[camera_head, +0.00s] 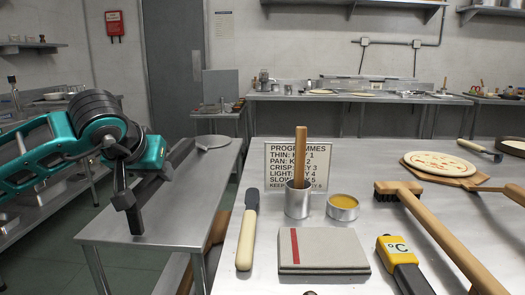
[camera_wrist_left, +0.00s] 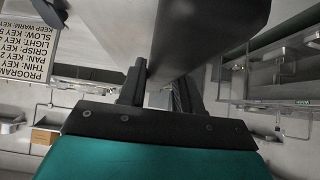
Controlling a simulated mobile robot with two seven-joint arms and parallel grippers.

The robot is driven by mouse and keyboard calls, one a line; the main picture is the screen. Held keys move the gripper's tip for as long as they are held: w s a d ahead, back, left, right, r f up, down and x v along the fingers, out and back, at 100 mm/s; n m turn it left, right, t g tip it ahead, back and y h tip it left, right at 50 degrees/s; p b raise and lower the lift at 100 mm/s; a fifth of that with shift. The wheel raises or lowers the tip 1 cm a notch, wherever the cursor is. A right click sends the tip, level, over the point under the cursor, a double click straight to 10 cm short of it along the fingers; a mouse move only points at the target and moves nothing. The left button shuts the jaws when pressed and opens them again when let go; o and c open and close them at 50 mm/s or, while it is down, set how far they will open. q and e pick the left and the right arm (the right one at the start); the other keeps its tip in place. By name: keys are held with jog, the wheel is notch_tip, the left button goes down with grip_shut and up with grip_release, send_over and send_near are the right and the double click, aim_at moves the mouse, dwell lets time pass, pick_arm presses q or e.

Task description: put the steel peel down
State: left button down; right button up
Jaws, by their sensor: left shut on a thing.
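My left gripper is shut on the handle. I cannot tell whether the peel head touches the table. In the left wrist view a broad grey piece, the peel's handle (camera_wrist_left: 205,35), sits between the fingers of my left gripper (camera_wrist_left: 160,85). My right gripper is not in view.
The left table is bare in front.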

aim_at(138, 189)
pick_arm(q)
jog(key=shift+r, duration=0.1)
jog(key=shift+c, duration=0.2)
grip_release()
dwell(0.6)
jog(key=shift+p+v, duration=1.95)
jog(key=shift+v, duration=3.05)
